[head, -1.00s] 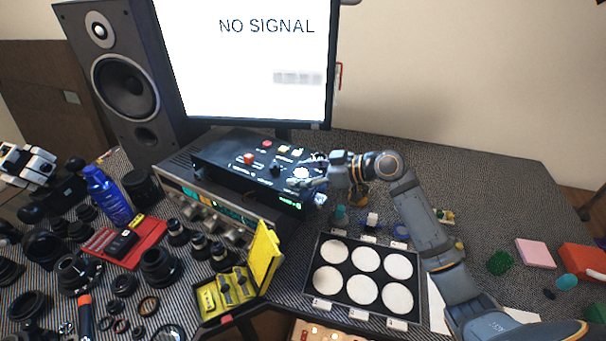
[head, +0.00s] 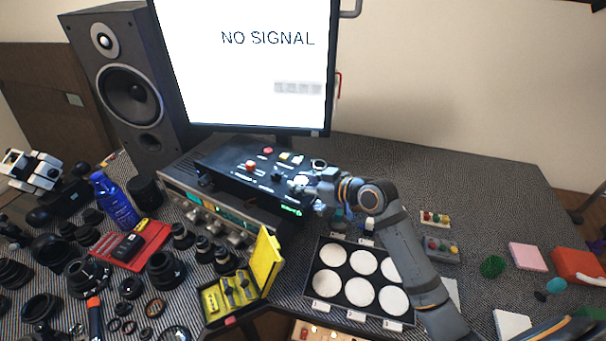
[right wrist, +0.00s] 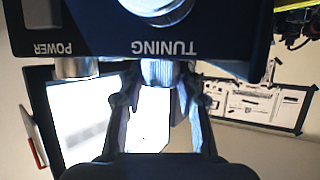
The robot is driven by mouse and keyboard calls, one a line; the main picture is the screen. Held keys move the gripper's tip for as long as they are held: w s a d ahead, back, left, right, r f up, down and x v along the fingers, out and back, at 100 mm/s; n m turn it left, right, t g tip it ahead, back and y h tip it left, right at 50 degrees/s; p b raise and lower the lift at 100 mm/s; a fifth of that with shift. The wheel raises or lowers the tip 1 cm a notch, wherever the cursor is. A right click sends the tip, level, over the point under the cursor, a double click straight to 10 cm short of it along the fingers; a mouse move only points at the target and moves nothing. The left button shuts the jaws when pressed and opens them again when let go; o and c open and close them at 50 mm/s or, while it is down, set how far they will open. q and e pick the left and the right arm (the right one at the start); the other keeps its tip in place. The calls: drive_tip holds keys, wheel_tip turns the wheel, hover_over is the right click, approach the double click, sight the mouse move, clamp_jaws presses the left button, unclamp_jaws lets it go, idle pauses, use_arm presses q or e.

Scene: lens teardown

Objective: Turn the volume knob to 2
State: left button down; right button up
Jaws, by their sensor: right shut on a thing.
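A black control unit (head: 228,168) with small buttons and knobs sits on a silver receiver below the monitor. My right gripper (head: 303,187) is at the unit's right end. In the right wrist view, the gripper (right wrist: 160,100) has its fingers on both sides of a small silver ridged knob (right wrist: 160,72), closed on it. This knob is beside the upside-down TUNING label, with a larger round silver dial (right wrist: 155,8) beyond. No volume label or scale is readable, so I cannot tell which number the knob points to.
The silver receiver (head: 222,218) has knobs on its front. A yellow case (head: 266,262) stands open in front. A tray of white discs (head: 318,298) lies below my right arm. Lens parts crowd the left; the monitor (head: 245,65) stands behind.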

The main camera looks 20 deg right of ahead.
sight(307, 183)
use_arm(q)
drive_tip(key=shift+r, duration=0.3)
use_arm(e)
drive_tip(key=shift+m+h, duration=0.3)
drive_tip(key=shift+h, duration=0.1)
drive_tip(key=shift+f, duration=0.1)
drive_tip(key=o, duration=1.2)
drive_tip(key=shift+c, duration=0.2)
drive_tip(key=shift+t, duration=0.3)
use_arm(q)
drive_tip(key=shift+s, duration=0.1)
use_arm(e)
drive_tip(key=v, duration=0.6)
drive_tip(key=shift+s+d, duration=0.15)
drive_tip(key=shift+d, duration=0.15)
drive_tip(key=shift+s+r, duration=0.35)
drive_tip(key=shift+s, duration=0.15)
drive_tip(key=shift+d, duration=0.1)
